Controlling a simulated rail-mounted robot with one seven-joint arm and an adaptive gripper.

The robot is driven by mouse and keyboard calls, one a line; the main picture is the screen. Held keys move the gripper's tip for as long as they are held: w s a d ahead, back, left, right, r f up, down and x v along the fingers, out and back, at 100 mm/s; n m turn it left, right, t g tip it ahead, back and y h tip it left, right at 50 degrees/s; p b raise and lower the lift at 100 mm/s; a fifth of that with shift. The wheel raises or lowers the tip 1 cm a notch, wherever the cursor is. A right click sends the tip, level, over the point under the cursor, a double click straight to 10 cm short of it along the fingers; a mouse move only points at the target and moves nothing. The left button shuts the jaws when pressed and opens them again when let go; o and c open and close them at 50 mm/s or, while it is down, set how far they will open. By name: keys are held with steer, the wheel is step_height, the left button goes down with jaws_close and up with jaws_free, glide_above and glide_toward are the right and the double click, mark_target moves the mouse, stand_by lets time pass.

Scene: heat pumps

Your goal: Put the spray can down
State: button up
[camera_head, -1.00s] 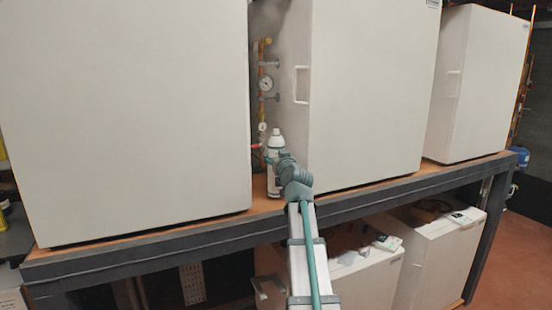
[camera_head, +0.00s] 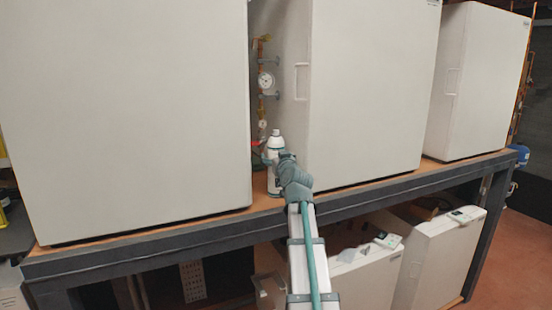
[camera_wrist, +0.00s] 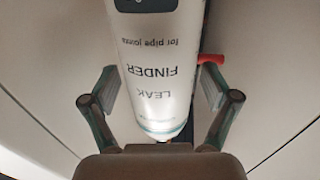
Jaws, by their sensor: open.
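The spray can (camera_head: 274,150) is white with a teal band and stands upright on the wooden shelf (camera_head: 262,200), in the gap between two white heat pump cabinets. In the wrist view the can (camera_wrist: 157,70) shows the words "LEAK FINDER for pipe joints", upside down. My gripper (camera_wrist: 160,92) is open, with one finger on each side of the can and a visible gap on both sides. In the head view my gripper (camera_head: 280,168) is at the can's front, and my wrist hides part of the can's lower right.
A white cabinet (camera_head: 125,110) stands close on the left and another (camera_head: 365,95) close on the right. Copper pipework with a gauge (camera_head: 265,82) rises behind the can. A red handle (camera_wrist: 211,59) shows behind it. A dark steel beam (camera_head: 150,245) edges the shelf.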

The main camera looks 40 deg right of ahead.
steer(key=b+v, duration=0.4)
steer(key=v, duration=0.8)
steer(key=shift+r, duration=0.15)
